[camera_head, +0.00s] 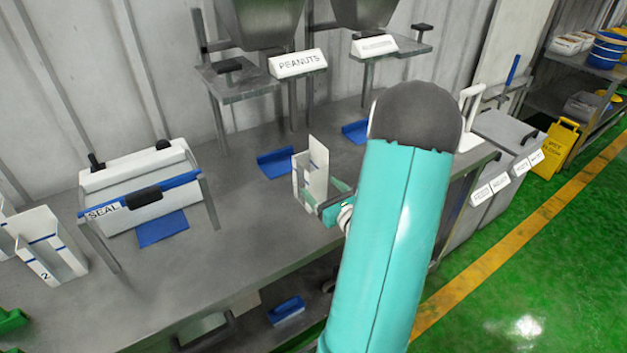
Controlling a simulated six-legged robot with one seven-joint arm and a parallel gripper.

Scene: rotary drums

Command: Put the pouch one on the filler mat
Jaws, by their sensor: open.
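A white open-topped pouch (316,172) with a blue stripe stands upright on the grey table near the middle; no number on it can be read. My gripper (330,203) is open right by the pouch's lower right side; my teal arm hides part of it, and I cannot tell whether the fingers touch the pouch. A blue mat (272,163) lies just left of the pouch, below the PEANUTS hopper (262,20). Another blue mat (354,131) lies farther back under the second hopper, partly hidden by my arm. I cannot tell which is the filler mat.
The SEAL machine (140,190) stands at left with a blue mat (162,229) before it. White pouches, one marked 2 (48,262), stand at the far left. Bins (505,150) and a yellow wet-floor sign (561,146) are at right. The table between sealer and pouch is clear.

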